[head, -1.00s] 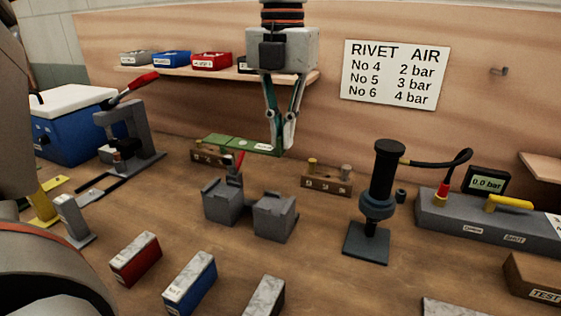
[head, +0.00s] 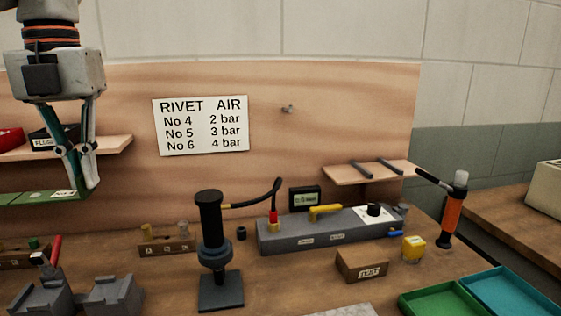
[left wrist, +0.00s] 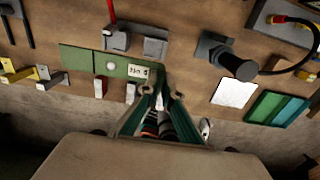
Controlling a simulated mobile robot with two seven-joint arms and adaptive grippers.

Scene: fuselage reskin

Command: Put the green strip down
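The green strip (head: 35,198) is a flat, long bar with a white label near its right end. My left gripper (head: 82,186) hangs from the top left with its fingers shut on the right end of the strip. The strip is held above the bench, level in the head view, and its left end is cut off by the frame edge. In the left wrist view the strip (left wrist: 82,61) reaches left from the fingertips (left wrist: 160,82), with a pale round spot and the label showing. My right gripper is not in view.
Grey clamp blocks (head: 112,292) stand below the strip. A black rivet tool (head: 211,235), a grey air unit (head: 300,235), a cardboard box (head: 361,264) and green (head: 440,296) and teal (head: 505,290) trays lie to the right. A wall shelf (head: 100,146) is behind the gripper.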

